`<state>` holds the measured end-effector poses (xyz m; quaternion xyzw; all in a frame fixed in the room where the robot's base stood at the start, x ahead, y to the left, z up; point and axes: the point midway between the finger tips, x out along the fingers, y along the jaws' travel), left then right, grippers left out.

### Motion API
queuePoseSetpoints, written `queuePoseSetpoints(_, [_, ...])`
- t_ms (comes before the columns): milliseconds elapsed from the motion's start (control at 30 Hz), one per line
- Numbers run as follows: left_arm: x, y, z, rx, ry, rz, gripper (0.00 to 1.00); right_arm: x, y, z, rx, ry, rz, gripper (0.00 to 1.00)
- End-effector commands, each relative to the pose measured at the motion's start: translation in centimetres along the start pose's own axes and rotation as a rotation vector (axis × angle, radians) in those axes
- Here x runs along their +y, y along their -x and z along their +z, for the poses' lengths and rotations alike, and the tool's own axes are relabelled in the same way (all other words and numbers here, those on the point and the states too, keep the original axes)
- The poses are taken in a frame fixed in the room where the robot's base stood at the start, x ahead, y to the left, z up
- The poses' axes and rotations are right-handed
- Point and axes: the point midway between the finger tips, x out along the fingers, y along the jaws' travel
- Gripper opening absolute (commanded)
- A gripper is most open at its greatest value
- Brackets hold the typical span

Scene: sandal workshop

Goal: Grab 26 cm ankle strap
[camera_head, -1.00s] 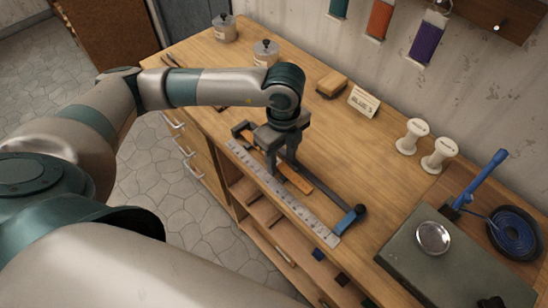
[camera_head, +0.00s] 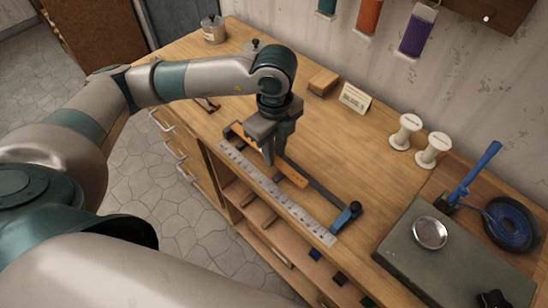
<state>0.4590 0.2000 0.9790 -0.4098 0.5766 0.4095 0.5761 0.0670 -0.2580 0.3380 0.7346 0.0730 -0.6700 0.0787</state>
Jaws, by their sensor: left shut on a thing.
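A narrow orange-tan strap (camera_head: 291,173) lies lengthwise beside the dark bar clamp (camera_head: 322,194) on the wooden bench, behind a pale ruler (camera_head: 275,193). My left gripper (camera_head: 269,157) comes down over the strap from above. Its fingers are shut on the strap near its middle, with orange showing on both sides of them. The fingers hide the gripped part, and I cannot tell whether the strap is clear of the bench. My right gripper is out of view.
Two white spools (camera_head: 407,131) (camera_head: 433,149) and a small label card (camera_head: 355,98) stand at the back. A dark slab (camera_head: 450,262) with a round metal dish (camera_head: 430,233) lies at the right, near a coiled blue cord (camera_head: 510,222). Open shelves sit below the bench front.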

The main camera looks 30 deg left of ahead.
Motion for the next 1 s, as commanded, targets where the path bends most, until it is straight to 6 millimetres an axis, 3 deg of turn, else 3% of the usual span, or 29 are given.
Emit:
queuePoseSetpoints(67, [-0.1,1.1,0.0,0.000,-0.003,-0.006,0.00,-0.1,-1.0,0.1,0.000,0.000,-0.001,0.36])
queuePoseSetpoints(600, [-0.5,6.6,-9.3,-0.001,-0.005,-0.004,0.00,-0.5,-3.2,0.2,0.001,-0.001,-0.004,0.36])
queuePoseSetpoints(800, [-0.6,7.7,-11.2,0.000,-0.002,-0.002,0.00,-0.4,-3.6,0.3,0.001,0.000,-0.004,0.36])
queuePoseSetpoints(1000, [-0.6,8.1,-11.7,-0.001,0.000,0.000,0.00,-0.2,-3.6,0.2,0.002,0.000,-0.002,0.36])
